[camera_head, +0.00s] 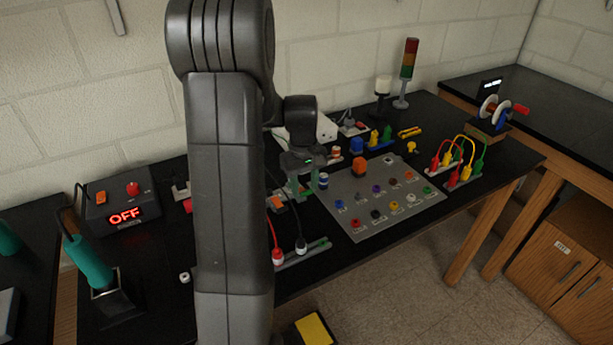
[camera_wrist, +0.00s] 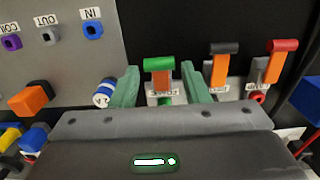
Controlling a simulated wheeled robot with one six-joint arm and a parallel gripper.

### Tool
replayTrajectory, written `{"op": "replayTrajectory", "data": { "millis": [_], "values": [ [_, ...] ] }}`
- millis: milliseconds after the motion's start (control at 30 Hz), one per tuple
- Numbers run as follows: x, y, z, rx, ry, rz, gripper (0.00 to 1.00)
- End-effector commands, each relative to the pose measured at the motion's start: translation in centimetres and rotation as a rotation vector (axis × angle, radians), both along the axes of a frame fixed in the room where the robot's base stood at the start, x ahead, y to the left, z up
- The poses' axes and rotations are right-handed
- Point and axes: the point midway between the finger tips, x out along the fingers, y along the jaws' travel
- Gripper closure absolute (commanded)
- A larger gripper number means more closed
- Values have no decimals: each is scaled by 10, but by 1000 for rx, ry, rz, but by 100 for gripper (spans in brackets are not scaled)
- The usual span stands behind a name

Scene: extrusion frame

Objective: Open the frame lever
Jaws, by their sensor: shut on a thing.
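A lever with a green crossbar on an orange stem (camera_wrist: 160,66) stands upright between my fingers in the wrist view. Its small white label is upside down and too blurred to read surely. My gripper (camera_wrist: 160,76) has green fingers on either side of this lever and is shut on it. In the head view my gripper (camera_head: 300,187) points down at the left edge of the grey panel, and my arm hides part of the bench. A black-capped lever (camera_wrist: 222,64) and a red-capped lever (camera_wrist: 275,62) stand to the right in the wrist view.
The grey panel (camera_head: 350,222) carries several coloured sockets. A blue-and-white cylinder (camera_wrist: 105,92) is close beside my left finger in the wrist view. Red and black plugs with cables (camera_head: 279,256) stand in front of my gripper. A box reading OFF (camera_head: 125,214) is at left.

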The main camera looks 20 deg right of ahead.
Motion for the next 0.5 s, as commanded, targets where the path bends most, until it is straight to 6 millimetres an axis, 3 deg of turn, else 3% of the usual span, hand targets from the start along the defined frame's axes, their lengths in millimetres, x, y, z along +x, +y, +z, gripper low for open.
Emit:
{"op": "replayTrajectory", "data": {
  "millis": [67, 500],
  "values": [
    [5, 0, 10, -5, 72, 3, 81],
    [21, 1, 13, -31, 376, 1, 81]
  ]
}}
